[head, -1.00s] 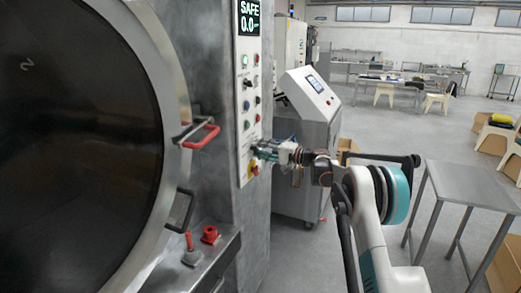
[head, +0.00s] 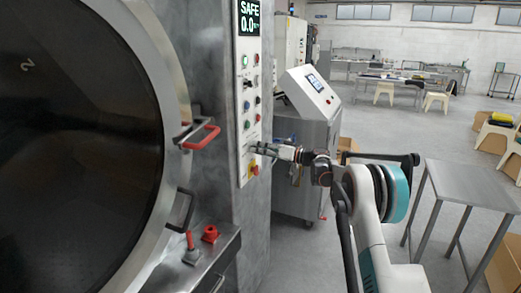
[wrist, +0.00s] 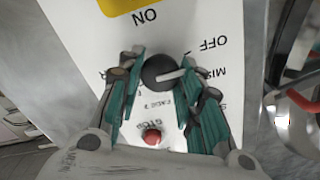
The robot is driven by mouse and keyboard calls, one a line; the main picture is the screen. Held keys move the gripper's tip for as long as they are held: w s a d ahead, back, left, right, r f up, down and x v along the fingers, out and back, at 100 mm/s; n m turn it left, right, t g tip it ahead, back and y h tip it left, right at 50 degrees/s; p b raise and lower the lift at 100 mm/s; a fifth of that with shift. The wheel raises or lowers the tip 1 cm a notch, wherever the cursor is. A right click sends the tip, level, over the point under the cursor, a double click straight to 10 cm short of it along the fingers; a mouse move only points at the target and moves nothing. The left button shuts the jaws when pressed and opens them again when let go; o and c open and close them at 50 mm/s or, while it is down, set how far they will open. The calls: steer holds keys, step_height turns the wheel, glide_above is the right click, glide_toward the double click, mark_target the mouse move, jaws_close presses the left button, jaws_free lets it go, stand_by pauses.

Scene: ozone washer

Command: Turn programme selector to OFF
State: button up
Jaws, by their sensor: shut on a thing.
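The programme selector is a round black knob (wrist: 158,68) with a white pointer line, on the white panel. In the wrist view the panel print is upside down. The pointer lies toward the right, close to the partly hidden "MIS..." label and just below the printed OFF (wrist: 214,43). My gripper (wrist: 160,82) has its teal-padded fingers on either side of the knob and is shut on it. In the head view my gripper (head: 262,150) reaches the low part of the control panel (head: 243,98) and hides the knob.
A red button (wrist: 152,137) sits between the fingers. A yellow plate (wrist: 124,3) marked ON is near the knob. The washer door's red handle (head: 197,133) projects left of the panel. A grey machine (head: 307,130) stands behind my arm; a metal table (head: 470,185) stands right.

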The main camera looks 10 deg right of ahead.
steer(key=shift+f+n, duration=0.1)
steer(key=shift+n, duration=1)
steer(key=o, duration=1)
steer(key=shift+o, duration=0.2)
steer(key=shift+d, duration=0.1)
steer(key=v, duration=1.2)
